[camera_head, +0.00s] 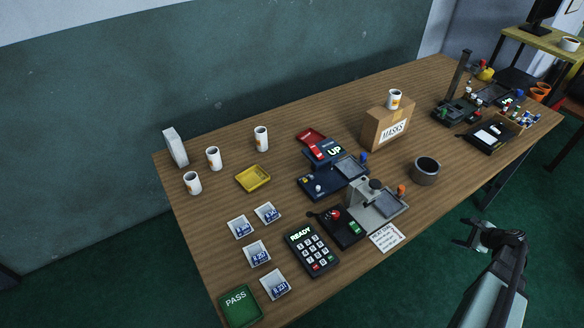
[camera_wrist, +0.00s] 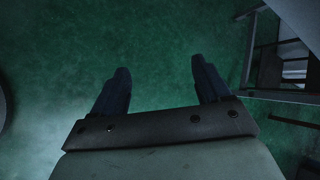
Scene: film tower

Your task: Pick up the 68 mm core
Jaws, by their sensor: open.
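No thing in view carries a legible 68 mm mark, so I cannot tell which is the 68 mm core. Small pieces with blue labels lie in white trays (camera_head: 240,227) at the near left of the table; their print is too small to read surely. White cylinders with orange marks (camera_head: 213,158) stand upright at the back left. My gripper (camera_head: 462,233) is open and empty, off the table's right front edge, far from all of these. In the wrist view its two dark fingers (camera_wrist: 160,75) are spread apart with only green floor between them.
The wooden table (camera_head: 290,160) holds a yellow tray (camera_head: 253,179), a READY keypad (camera_head: 312,251), a green PASS pad (camera_head: 239,306), a MASKS box (camera_head: 388,125), a dark round pot (camera_head: 425,171) and bench devices (camera_head: 375,207). More devices crowd the far right end. Bare wood lies right of the pot.

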